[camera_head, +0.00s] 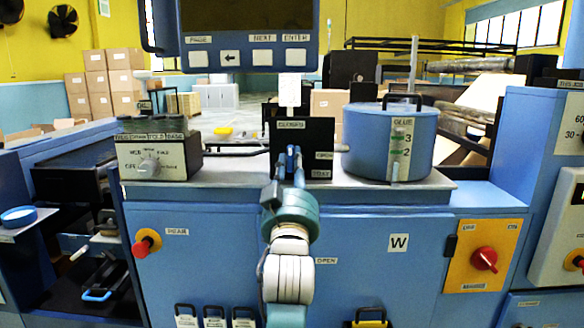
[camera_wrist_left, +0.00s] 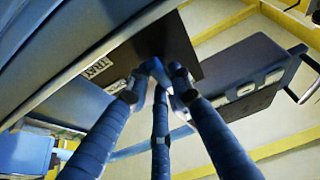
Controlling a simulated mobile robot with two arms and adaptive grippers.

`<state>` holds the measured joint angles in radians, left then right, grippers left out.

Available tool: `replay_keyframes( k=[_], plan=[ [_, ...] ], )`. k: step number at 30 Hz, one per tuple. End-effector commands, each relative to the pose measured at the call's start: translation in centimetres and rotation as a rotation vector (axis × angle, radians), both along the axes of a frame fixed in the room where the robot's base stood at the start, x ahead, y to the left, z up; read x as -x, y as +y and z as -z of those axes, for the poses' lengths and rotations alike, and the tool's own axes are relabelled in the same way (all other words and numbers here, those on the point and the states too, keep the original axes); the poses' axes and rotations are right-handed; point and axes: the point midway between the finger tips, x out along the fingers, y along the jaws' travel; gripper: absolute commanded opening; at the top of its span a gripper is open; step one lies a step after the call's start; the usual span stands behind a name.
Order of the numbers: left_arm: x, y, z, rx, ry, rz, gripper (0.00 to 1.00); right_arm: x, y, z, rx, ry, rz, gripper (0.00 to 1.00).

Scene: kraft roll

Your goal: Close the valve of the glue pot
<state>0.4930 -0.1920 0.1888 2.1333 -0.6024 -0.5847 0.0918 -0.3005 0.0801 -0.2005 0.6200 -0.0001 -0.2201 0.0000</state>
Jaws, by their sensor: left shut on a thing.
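The glue pot (camera_head: 385,145) is a blue drum with a GLUE label and a level gauge on its front; it stands right of centre on the grey worktop. Left of it is a black valve plate (camera_head: 318,135) with small labels, OPEN at its right and TRAY below. The blue valve handle (camera_head: 291,153) is in front of the plate, largely covered by my fingers. My left gripper (camera_head: 289,169) is shut on it. My right gripper is out of view.
A dial box (camera_head: 152,157) stands left on the worktop. A monitor panel with buttons (camera_head: 247,58) hangs above. A red knob (camera_head: 484,259) on an orange plate is at the right, and another red knob (camera_head: 143,246) is at the left.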

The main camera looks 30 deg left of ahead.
Motion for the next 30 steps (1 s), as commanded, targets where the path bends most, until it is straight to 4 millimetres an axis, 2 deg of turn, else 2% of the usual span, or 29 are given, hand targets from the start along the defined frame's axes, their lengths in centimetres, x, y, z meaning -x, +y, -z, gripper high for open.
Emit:
replay_keyframes(
  k=[10,11,13,23,26,30],
  plan=[
    [-0.1,-0.1,0.2,0.01,0.001,0.007,0.0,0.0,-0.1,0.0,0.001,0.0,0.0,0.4],
    [-0.1,-0.1,0.2,0.01,0.001,0.007,0.25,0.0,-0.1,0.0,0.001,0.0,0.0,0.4],
    [-0.1,-0.1,0.2,0.01,0.001,0.006,0.39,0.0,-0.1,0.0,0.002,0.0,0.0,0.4],
    [0.0,0.0,-0.2,0.005,-0.002,0.002,0.39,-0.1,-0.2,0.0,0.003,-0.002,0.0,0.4],
    [0.0,0.0,-1.3,0.004,-0.006,0.002,0.39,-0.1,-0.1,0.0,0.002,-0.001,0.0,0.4],
    [0.0,-0.1,-3.9,0.005,-0.009,0.004,0.39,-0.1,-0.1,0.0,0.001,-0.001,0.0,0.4]
  ],
)
